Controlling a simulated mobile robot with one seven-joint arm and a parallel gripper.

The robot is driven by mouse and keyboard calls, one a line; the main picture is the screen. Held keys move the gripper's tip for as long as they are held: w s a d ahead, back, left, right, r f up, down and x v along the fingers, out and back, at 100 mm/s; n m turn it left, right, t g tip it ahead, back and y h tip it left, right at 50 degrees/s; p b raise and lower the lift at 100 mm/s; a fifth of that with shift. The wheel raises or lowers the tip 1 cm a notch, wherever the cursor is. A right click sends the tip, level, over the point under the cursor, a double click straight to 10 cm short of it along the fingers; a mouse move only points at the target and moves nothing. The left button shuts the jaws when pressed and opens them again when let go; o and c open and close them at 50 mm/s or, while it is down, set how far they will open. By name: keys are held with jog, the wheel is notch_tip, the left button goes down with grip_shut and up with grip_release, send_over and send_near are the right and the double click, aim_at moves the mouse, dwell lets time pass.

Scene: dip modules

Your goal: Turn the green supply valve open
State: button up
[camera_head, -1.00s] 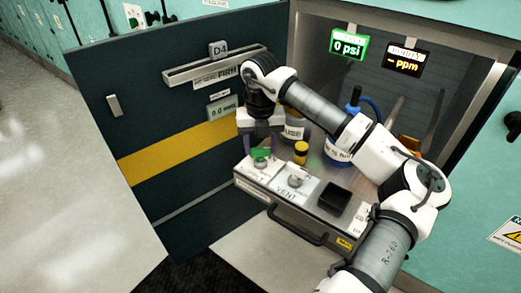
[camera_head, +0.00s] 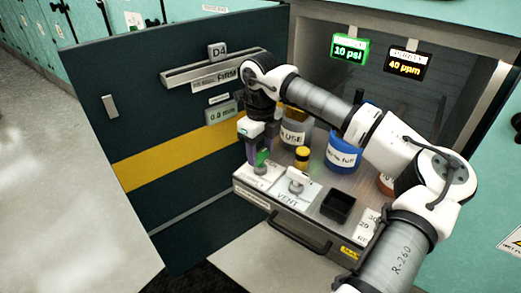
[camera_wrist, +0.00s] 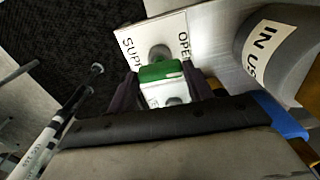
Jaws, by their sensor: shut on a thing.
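The green supply valve (camera_head: 262,158) is at the left end of the tray's front panel, on a white plate. In the wrist view the green handle (camera_wrist: 160,72) shows with the words "SUPPL" and "OPEN" on the plate (camera_wrist: 150,35) around it. My gripper (camera_head: 257,152) is directly above the valve, with its fingers down at the handle. In the wrist view the fingers of my gripper (camera_wrist: 162,90) lie on both sides of the green handle, shut on it. A green-framed display (camera_head: 348,50) reads 10 psi.
The white VENT valve (camera_head: 296,181) stands just right of the supply valve. A yellow-capped item (camera_head: 302,157), an "IN USE" container (camera_head: 295,133), a blue container (camera_head: 344,152) and a black open box (camera_head: 338,205) are close by. The dark door (camera_head: 150,120) stands open at left.

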aim_at(261, 153)
jog(key=shift+n, duration=0.4)
jog(key=o, duration=1)
jog(key=shift+r, duration=0.1)
notch_tip(261, 153, up, 14)
jog(key=shift+f+p, duration=0.15)
jog(key=shift+p, duration=0.25)
